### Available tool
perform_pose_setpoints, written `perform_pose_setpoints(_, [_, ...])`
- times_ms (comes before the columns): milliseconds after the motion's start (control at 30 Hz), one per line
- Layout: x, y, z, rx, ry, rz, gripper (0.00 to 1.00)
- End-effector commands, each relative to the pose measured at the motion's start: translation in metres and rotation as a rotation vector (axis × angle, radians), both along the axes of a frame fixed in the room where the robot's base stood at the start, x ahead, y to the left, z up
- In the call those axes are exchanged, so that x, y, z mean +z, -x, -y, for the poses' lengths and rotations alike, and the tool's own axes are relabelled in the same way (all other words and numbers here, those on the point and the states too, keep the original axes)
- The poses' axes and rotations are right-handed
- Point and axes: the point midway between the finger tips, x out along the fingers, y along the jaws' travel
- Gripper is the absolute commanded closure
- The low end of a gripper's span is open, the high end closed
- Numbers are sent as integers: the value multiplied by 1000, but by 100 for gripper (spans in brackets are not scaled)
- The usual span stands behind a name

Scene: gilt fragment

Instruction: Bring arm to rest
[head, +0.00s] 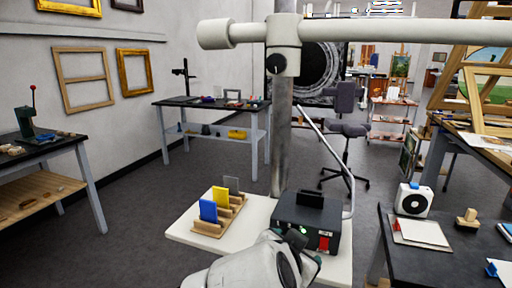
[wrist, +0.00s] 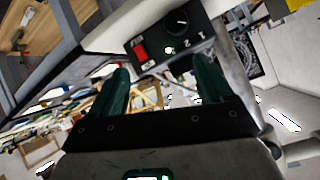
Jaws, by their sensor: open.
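My gripper (wrist: 162,82) is open in the wrist view, with two dark green fingers apart and nothing held between them. In the head view my pale arm comes up from the bottom edge, and my gripper (head: 306,248) is close in front of a black control box (head: 300,215). The box has a red switch and a green light, and my arm partly hides its lower front. It also shows past the fingertips in the wrist view (wrist: 150,35), with a black knob. I cannot tell whether my gripper touches the box.
The box stands on a white board (head: 185,232) beside a metal post (head: 283,140). A wooden rack (head: 222,222) left of it holds blue, yellow and grey plates. A dark table (head: 455,265) with small items is at right. The grey floor is open at left.

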Motion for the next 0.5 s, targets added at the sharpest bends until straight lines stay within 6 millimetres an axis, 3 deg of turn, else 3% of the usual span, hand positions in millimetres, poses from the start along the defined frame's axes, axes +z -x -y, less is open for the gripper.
perform_pose_setpoints(33, [-27, 7, 24, 18, 31, -76, 20])
perform_pose_setpoints(100, [-64, 20, 51, 59, 68, -177, 20])
perform_pose_setpoints(267, [-138, 66, 110, 164, 119, -400, 20])
perform_pose_setpoints(500, [-222, 171, 176, 353, 118, -691, 20])
